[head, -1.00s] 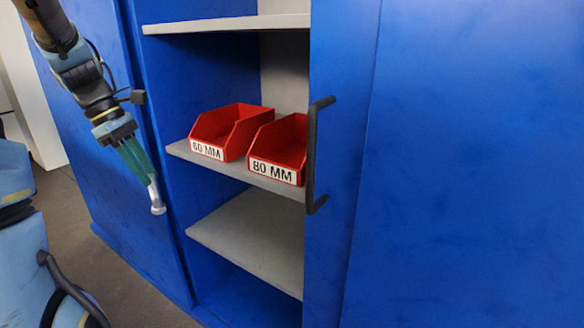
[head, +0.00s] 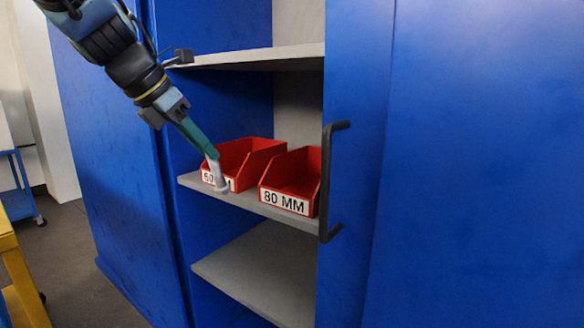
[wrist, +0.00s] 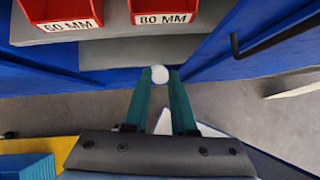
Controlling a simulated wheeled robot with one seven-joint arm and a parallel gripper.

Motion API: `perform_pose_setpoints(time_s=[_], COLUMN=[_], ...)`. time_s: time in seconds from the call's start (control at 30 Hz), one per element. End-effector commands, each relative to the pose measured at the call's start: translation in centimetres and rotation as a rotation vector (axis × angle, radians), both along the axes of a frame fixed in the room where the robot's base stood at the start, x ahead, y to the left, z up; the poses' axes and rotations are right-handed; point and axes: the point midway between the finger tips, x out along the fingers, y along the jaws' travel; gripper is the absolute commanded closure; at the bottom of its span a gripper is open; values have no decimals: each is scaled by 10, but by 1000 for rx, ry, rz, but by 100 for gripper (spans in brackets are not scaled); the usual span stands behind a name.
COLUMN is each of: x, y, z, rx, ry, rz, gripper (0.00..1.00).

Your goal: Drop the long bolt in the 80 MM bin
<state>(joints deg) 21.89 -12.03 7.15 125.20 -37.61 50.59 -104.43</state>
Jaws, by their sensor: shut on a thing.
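My gripper (head: 213,156) has teal fingers shut on a light grey bolt (head: 217,175), which hangs from the fingertips. In the head view the bolt is in front of the left red bin (head: 258,152) and covers part of its label. In the wrist view the bolt's round end (wrist: 159,74) shows between the fingertips (wrist: 160,82). The red 80 MM bin (head: 291,186) stands on the middle shelf, right of the bolt; it also shows in the wrist view (wrist: 164,8). The inside of the 80 MM bin is only partly visible. The wrist view reads the left bin as 60 MM (wrist: 60,12).
The bins stand on a grey shelf (head: 247,201) in a blue cabinet. A shelf (head: 255,57) lies above and another (head: 265,283) below. A blue door (head: 450,170) with a black handle (head: 328,185) stands close right of the 80 MM bin.

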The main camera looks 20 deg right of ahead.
Motion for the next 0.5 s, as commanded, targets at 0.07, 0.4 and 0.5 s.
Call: perform_pose_setpoints(time_s=[0.07,0.4,0.5], x=[5,35,44], y=[-13,-97,-122], z=[-7,-1,-1], rx=[-56,-46,-45], ry=[-20,-18,-16], rz=[1,-4,-4], gripper=[100,100,100])
